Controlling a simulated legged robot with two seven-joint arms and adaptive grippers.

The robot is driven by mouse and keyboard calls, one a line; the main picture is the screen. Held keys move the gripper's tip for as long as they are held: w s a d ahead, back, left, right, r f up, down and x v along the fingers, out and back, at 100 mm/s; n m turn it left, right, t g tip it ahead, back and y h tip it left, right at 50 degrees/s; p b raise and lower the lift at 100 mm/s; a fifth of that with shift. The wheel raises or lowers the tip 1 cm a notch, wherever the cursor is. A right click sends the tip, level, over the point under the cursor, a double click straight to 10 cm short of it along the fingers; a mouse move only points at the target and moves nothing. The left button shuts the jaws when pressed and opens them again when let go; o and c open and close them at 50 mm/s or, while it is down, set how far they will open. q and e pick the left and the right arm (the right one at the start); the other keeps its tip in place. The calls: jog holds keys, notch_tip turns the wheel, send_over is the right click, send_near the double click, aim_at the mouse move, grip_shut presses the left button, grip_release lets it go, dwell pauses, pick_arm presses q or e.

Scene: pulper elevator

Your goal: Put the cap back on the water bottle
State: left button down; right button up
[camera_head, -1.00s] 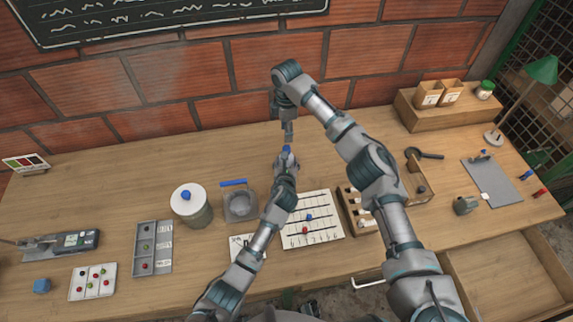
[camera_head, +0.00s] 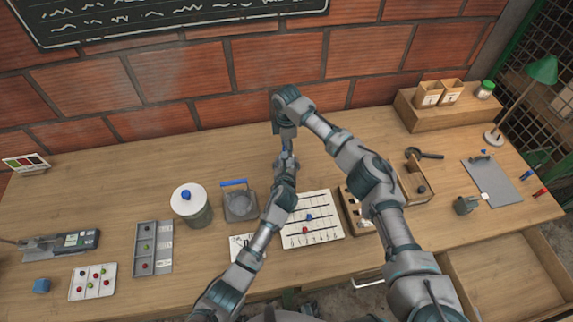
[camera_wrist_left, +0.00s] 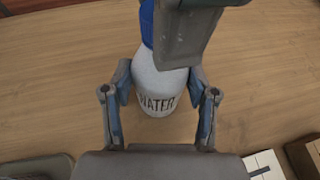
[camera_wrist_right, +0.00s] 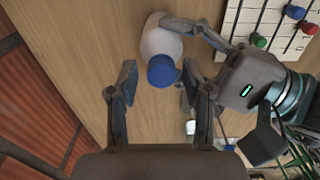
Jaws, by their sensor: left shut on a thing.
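The white water bottle (camera_wrist_left: 160,92), lettered WATER, stands upright on the table in the left wrist view. My left gripper (camera_wrist_left: 160,84) is shut on its body from both sides. The blue cap (camera_wrist_right: 162,71) sits at the bottle's top in the right wrist view; whether it is seated tightly I cannot tell. My right gripper (camera_wrist_right: 158,78) is open, its fingers on either side of the cap with small gaps. The white bottle also shows in the right wrist view (camera_wrist_right: 160,42). In the head view, my right gripper (camera_head: 288,148) hides the cap above my left gripper (camera_head: 286,165).
A white-lidded jar (camera_head: 190,206) and a grey container with a blue handle (camera_head: 240,205) stand left of the left arm. A white board with beads (camera_head: 312,220) and a wooden rack (camera_head: 358,210) lie to the right. Table behind the grippers is clear.

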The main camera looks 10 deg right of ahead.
pick_arm(q)
jog(key=shift+f, duration=0.1)
pick_arm(e)
grip_shut()
jog(key=m, duration=1.1)
jog(key=shift+a, duration=0.1)
pick_arm(q)
jog(key=shift+s, duration=0.1)
pick_arm(e)
jog(key=m, duration=0.3)
jog(key=shift+o, duration=1.3)
grip_release()
jog(key=shift+r, duration=0.15)
notch_tip(320, 180, up, 12)
